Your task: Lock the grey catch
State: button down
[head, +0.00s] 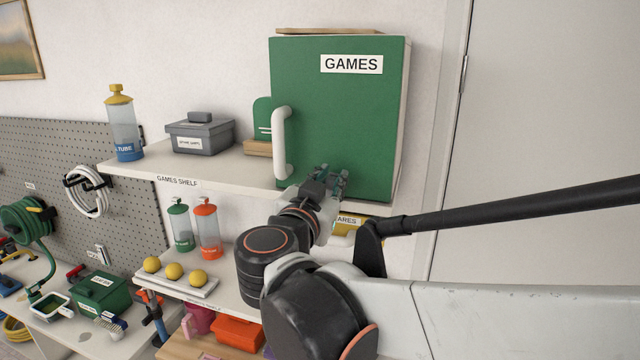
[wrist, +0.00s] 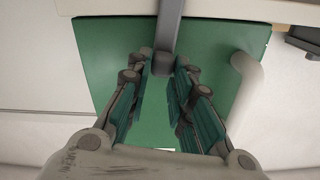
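The green cabinet door labelled GAMES (head: 335,115) stands closed on the shelf, with a white handle (head: 281,145) at its left. In the wrist view the green door (wrist: 215,50) fills the middle. A grey bar (wrist: 169,35), which looks like the grey catch, crosses the shelf edge and ends in a small block over the door. My gripper (wrist: 165,64) is open, with one finger on each side of the bar's end and small gaps showing. In the head view my gripper (head: 332,174) is at the door's lower edge and hides the catch.
The white shelf (head: 145,172) holds a grey box (head: 200,134) and a blue-based tube (head: 122,123) left of the cabinet. The white handle (wrist: 246,95) is close beside my fingers in the wrist view. A lower shelf holds bottles and yellow balls (head: 173,271).

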jog(key=n, duration=0.1)
jog(key=a+n+b, duration=0.1)
jog(key=shift+w+a+r+n, duration=0.2)
jog(key=shift+a+n, duration=0.05)
jog(key=shift+n, duration=0.05)
jog(key=c, duration=1.6)
grip_release()
jog(key=shift+o, duration=0.8)
jog(key=shift+w+a, duration=0.1)
jog(key=shift+a, duration=0.1)
jog(key=shift+w+d, duration=0.25)
jog(key=shift+d, duration=0.1)
jog(key=v, duration=1.2)
jog(key=shift+s+a, duration=0.2)
jog(key=shift+a, duration=0.05)
